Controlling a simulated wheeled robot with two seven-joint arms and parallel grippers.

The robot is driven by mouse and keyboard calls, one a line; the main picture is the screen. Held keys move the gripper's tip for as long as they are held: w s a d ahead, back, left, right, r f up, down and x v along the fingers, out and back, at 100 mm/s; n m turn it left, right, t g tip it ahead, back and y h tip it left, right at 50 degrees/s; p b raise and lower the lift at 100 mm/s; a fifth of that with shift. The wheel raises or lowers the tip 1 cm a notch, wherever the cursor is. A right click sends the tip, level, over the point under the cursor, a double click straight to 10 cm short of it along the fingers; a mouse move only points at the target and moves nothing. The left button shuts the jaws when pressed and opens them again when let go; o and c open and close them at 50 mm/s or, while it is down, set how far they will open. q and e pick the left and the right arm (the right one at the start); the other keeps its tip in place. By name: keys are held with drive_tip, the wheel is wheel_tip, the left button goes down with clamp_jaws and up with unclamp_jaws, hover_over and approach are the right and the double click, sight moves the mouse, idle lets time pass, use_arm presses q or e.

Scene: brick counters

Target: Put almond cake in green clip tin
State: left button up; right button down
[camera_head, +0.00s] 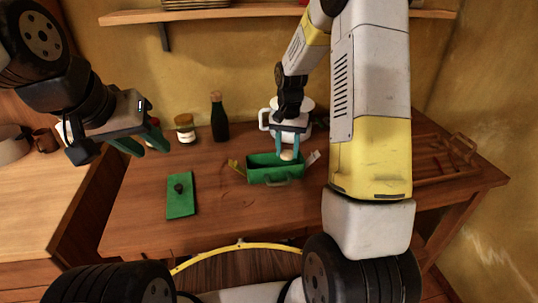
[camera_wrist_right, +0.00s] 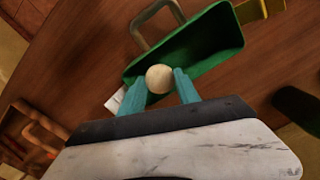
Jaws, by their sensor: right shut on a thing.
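The almond cake (camera_head: 287,155) is a small round beige piece between the fingertips of my right gripper (camera_head: 287,149). In the right wrist view the cake (camera_wrist_right: 159,78) sits between the two teal fingers, in front of the tin's open interior. The green clip tin (camera_head: 274,177) stands open on the table below that gripper, and it also shows in the right wrist view (camera_wrist_right: 195,55). I cannot tell how far the cake is above the tin's floor. A green lid (camera_head: 181,203) with a dark knob lies flat to the left. My left gripper (camera_head: 142,147) is open and empty above the table's left part.
A white pot (camera_head: 303,107), a dark bottle (camera_head: 219,117) and a jar (camera_head: 185,129) stand behind. A wooden rack (camera_head: 447,160) is at right. The table front is clear.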

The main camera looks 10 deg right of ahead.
drive_tip(key=shift+f, duration=3.15)
drive_tip(key=c, duration=0.9)
unclamp_jaws()
drive_tip(key=shift+f, duration=0.1)
